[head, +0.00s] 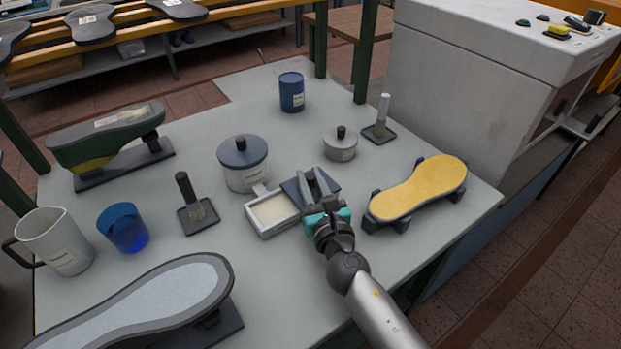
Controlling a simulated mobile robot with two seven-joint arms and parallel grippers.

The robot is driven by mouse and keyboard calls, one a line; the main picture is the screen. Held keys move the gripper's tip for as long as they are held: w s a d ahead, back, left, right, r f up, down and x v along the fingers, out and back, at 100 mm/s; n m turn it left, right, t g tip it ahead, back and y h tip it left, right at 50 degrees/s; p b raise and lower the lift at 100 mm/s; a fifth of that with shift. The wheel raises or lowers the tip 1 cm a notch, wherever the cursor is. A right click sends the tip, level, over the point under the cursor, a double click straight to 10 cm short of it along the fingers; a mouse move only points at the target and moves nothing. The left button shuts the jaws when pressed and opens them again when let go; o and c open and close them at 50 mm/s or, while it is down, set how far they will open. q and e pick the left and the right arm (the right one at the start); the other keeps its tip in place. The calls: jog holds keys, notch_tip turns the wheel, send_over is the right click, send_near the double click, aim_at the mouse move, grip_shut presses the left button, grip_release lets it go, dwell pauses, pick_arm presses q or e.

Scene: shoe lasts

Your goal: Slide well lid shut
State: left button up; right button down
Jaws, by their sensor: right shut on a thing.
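The well is a small pale rectangular tray (264,231) with whitish contents, in the middle of the table in the head view. Its dark blue flat lid (292,189) sits at the well's right side, and most of the well's top is uncovered. My right gripper (317,178) reaches over the lid from the lower right and is shut on it. The fingers hide part of the lid, so the exact grip point cannot be seen. My left gripper is not in view.
A lidded grey pot (243,175) stands just behind the well, and a small lidded pot (340,148) behind the lid. A brush in a holder (198,214) stands left. A yellow-soled last (420,188) lies right of my gripper.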

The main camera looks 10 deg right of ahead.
aim_at(274, 212)
dwell(0.9)
jog(key=s+a, duration=0.1)
jog(key=a, duration=0.1)
jog(key=s+a, duration=0.1)
jog(key=a, duration=0.2)
jog(key=s+a, duration=0.1)
jog(key=a, duration=0.2)
jog(key=shift+s+a+f+b, duration=0.1)
jog(key=shift+s+a+b, duration=0.1)
jog(key=shift+b, duration=0.15)
jog(key=c, duration=0.7)
grip_release()
jog(key=shift+d, duration=0.2)
